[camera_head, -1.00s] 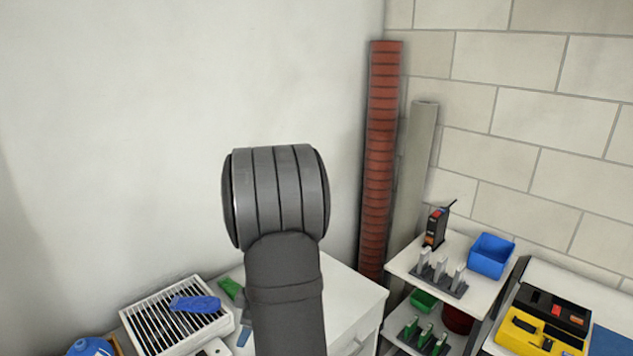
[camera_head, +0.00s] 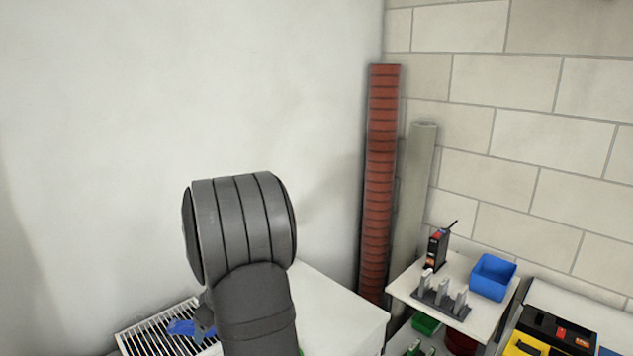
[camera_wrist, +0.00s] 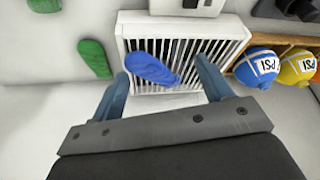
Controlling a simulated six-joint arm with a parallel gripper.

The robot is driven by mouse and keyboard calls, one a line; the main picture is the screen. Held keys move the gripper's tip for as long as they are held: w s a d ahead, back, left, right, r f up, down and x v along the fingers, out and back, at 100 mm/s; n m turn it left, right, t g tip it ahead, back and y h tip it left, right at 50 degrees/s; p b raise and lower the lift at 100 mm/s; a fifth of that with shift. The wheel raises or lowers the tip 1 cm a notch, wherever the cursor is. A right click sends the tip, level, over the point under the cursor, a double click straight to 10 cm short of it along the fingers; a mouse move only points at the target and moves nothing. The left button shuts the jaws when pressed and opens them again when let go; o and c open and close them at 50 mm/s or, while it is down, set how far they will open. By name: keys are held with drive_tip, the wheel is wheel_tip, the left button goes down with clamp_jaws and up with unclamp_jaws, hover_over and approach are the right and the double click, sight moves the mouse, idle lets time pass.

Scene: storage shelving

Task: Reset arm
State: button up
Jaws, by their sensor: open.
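My gripper (camera_wrist: 160,85) shows in the wrist view with its two blue-grey fingers spread wide apart, open and empty. Below it a blue object (camera_wrist: 152,70) lies on a white slatted rack (camera_wrist: 122,30), and it appears between the fingers in the picture. In the head view my grey arm link stands in front of the white surface and hides part of it. The blue object (camera_head: 182,328) and the rack (camera_head: 135,333) show at the lower left there.
Two green objects (camera_wrist: 94,58) lie left of the rack. Blue and yellow round items (camera_wrist: 257,66) sit in a wooden holder at right. A shelf (camera_head: 405,283) with a blue bin (camera_head: 493,277) stands at right. A red column (camera_head: 380,180) stands in the corner.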

drive_tip(key=shift+w+a+r+m, duration=0.15)
drive_tip(key=shift+a+r+m, duration=0.15)
drive_tip(key=shift+a, duration=0.3)
drive_tip(key=shift+w+a+r+m, duration=0.15)
drive_tip(key=shift+a+m, duration=0.25)
drive_tip(key=shift+a, duration=0.15)
